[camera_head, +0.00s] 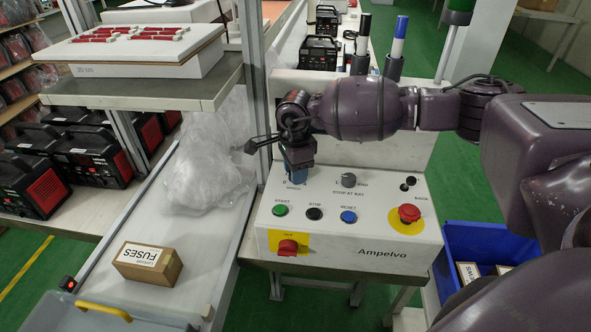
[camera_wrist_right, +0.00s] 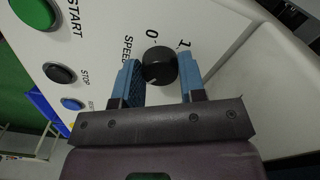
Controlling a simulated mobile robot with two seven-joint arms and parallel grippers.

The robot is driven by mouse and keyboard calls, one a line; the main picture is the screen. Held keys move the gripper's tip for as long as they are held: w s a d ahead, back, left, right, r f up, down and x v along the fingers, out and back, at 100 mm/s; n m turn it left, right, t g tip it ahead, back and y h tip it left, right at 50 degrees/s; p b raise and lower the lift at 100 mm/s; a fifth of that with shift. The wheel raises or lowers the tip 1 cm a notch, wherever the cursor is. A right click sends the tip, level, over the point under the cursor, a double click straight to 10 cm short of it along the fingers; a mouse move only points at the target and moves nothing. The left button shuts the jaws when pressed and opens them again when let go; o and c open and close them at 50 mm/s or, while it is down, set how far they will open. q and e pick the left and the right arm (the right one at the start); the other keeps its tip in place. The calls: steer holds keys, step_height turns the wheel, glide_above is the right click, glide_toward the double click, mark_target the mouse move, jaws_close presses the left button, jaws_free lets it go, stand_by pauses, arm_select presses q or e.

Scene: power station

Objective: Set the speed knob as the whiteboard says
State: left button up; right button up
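The white control box (camera_head: 345,262) marked Ampelvo stands on the bench. The speed knob (camera_wrist_right: 159,65), black and round, shows in the right wrist view with the labels SPEED, 0 and 1 around it. In the head view my right gripper (camera_head: 299,178) hides it. My right gripper (camera_wrist_right: 162,82) is open, its blue fingers on either side of the knob. The left finger in that view is close to the knob; the right one shows a gap. I cannot tell whether either touches. I cannot make out a whiteboard. My left gripper is not in view.
The box also has a second black knob (camera_head: 348,180), green, black and blue buttons, a red emergency button (camera_head: 409,213) and a red switch (camera_head: 288,247). A fuse box (camera_head: 148,264) lies to the left. A metal post (camera_head: 254,80) stands close beside my right gripper.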

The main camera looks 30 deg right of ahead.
steer(key=o, duration=0.4)
steer(key=shift+o, duration=0.2)
step_height(320, 180, up, 11)
steer(key=shift+p, duration=0.3)
steer(key=shift+f, duration=0.1)
stand_by(0.4)
